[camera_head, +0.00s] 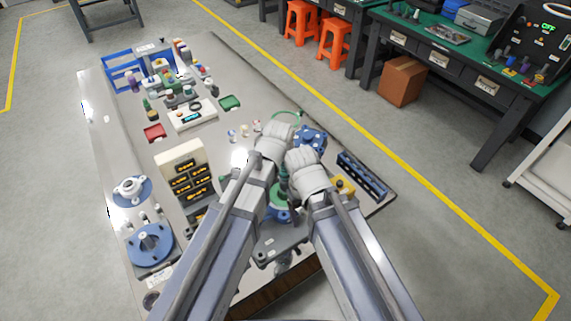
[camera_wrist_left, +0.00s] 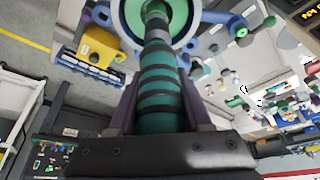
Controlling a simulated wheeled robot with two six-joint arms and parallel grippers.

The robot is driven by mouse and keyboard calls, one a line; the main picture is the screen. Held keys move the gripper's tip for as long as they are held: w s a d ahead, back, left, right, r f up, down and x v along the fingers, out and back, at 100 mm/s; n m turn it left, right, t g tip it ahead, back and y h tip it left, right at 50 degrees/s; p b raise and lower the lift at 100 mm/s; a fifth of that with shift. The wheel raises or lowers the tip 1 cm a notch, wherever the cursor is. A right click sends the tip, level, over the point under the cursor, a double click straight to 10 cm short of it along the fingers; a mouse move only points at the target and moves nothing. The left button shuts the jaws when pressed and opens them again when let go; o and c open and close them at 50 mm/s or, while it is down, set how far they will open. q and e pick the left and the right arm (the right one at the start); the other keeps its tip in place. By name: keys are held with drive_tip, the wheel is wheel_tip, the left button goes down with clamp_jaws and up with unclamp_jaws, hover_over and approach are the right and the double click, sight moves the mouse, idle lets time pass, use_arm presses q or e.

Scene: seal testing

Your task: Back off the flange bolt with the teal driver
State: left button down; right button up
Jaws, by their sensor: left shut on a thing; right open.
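The teal driver (camera_wrist_left: 160,85) has dark bands and stands in the middle of the left wrist view. My left gripper (camera_wrist_left: 163,105) is shut on it, with one finger on each side. The driver's far end points at a round flange (camera_wrist_left: 122,22) with a pale ring and green inside. In the head view a bit of the driver (camera_head: 283,183) shows between my wrists, above the blue and green flange (camera_head: 281,214). My right gripper (camera_head: 303,163) is open close beside it; its fingertips are mostly hidden. The flange bolt is hidden, so I cannot tell whether the tip touches it.
A blue fixture (camera_head: 311,136) and a blue rack (camera_head: 362,175) stand beside my arms. A beige case (camera_head: 181,158) and blue flanged parts (camera_head: 150,243) lie to the left. Red (camera_head: 155,132) and green trays (camera_head: 230,103) sit farther back.

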use_arm(q)
drive_tip(key=shift+f+b, duration=0.7)
drive_tip(key=shift+f, duration=0.05)
idle(0.8)
drive_tip(key=shift+s, duration=0.1)
idle(0.6)
drive_tip(key=shift+r+p, duration=0.4)
drive_tip(key=shift+r, duration=0.05)
idle(3.2)
drive_tip(key=shift+r+p, duration=0.4)
drive_tip(key=shift+p, duration=0.05)
drive_tip(key=shift+r+p, duration=2.05)
drive_tip(key=shift+f, duration=0.1)
